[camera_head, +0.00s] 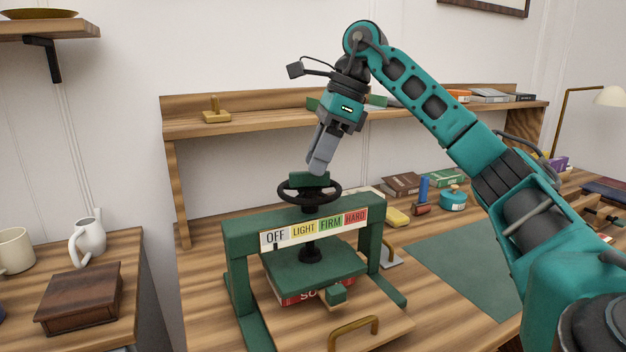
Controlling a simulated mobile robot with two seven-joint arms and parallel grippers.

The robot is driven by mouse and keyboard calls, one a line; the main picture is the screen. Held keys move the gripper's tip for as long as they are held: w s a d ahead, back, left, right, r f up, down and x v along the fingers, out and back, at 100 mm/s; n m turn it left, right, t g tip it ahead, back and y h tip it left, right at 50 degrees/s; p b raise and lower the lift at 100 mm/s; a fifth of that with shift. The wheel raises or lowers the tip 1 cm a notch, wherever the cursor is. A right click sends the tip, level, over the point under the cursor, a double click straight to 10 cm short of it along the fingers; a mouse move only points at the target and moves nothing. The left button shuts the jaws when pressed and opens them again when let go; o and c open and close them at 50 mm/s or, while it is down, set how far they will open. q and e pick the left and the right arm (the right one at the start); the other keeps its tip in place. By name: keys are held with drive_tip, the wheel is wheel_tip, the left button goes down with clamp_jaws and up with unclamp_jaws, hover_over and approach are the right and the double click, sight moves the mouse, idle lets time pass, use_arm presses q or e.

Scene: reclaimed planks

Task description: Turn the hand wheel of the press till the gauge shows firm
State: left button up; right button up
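The green press (235,240) stands on the wooden bench with its black hand wheel (331,194) on top. The gauge strip (316,229) on the crossbeam reads OFF, LIGHT, FIRM, HARD. A small dark mark sits at its lower left, under OFF. The green plate (335,262) lies above a red-edged book (300,297). My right gripper (317,168) points down just above the wheel, its grey fingers close together. I cannot tell whether they touch the wheel or hold anything. My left gripper is out of view.
A wooden shelf (260,124) runs behind the press. A yellow block (397,217), books and a teal pot (453,198) stand to the right. A green mat (465,265) lies clear there. A side table at left holds a wooden box (80,298) and a white jug (90,236).

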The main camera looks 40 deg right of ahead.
sight(310, 191)
drive_tip(key=shift+x, duration=1.25)
drive_tip(key=shift+c, duration=0.4)
clamp_jaws()
